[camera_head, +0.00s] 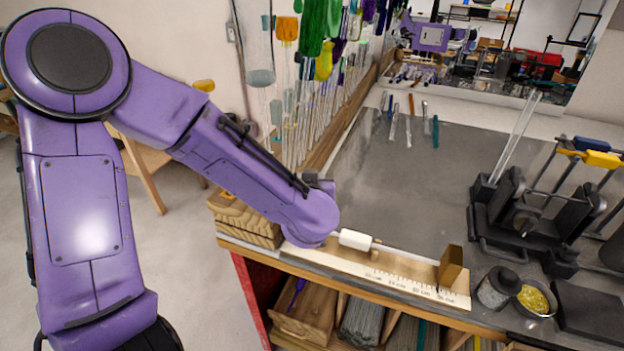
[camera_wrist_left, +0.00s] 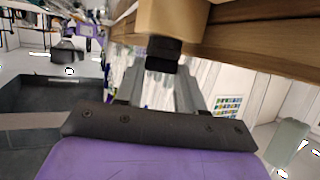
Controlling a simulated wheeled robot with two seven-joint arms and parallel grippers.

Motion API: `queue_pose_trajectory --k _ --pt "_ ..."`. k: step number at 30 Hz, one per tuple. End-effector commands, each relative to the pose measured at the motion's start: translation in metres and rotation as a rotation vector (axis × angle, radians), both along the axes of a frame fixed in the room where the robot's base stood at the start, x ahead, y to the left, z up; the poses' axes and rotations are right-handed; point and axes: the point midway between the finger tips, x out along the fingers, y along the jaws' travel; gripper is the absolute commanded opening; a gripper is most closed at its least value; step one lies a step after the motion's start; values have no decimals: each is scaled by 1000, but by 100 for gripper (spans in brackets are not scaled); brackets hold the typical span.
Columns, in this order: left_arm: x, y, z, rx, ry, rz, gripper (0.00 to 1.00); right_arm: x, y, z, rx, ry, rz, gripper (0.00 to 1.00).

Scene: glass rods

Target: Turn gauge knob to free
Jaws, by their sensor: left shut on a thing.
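The gauge (camera_head: 400,281), a pale strip with ruler markings, lies along the bench's front edge. A brass-coloured block (camera_head: 451,267) stands at its right end, and a thin rod (camera_head: 405,253) with a white sleeve (camera_head: 355,240) runs along it. In the left wrist view, a black knob (camera_wrist_left: 163,54) sits under a wooden block. The two grey fingers of my left gripper (camera_wrist_left: 160,75) are on either side of the knob and shut on it. In the head view, my purple wrist hides the knob and fingers. The knob's setting cannot be read. My right gripper is out of view.
A black clamp fixture (camera_head: 530,215) stands at the right, with a dark jar (camera_head: 497,287) and a dish of yellow bits (camera_head: 535,299) near the front edge. Several thin tools lie at the back. Coloured glass rods hang at the left. The grey bench middle (camera_head: 400,185) is clear.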

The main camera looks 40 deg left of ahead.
Motion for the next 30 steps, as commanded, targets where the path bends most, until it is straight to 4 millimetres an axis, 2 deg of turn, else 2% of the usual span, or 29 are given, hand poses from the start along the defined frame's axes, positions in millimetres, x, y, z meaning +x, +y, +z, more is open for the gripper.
queue_pose_trajectory --k 1,12,30 --pt "-4 0 -6 -6 15 -32 8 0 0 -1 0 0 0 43" --pt "-6 3 -7 -4 17 -217 8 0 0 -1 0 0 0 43" --pt "-7 4 -8 -2 21 -260 8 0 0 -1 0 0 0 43"
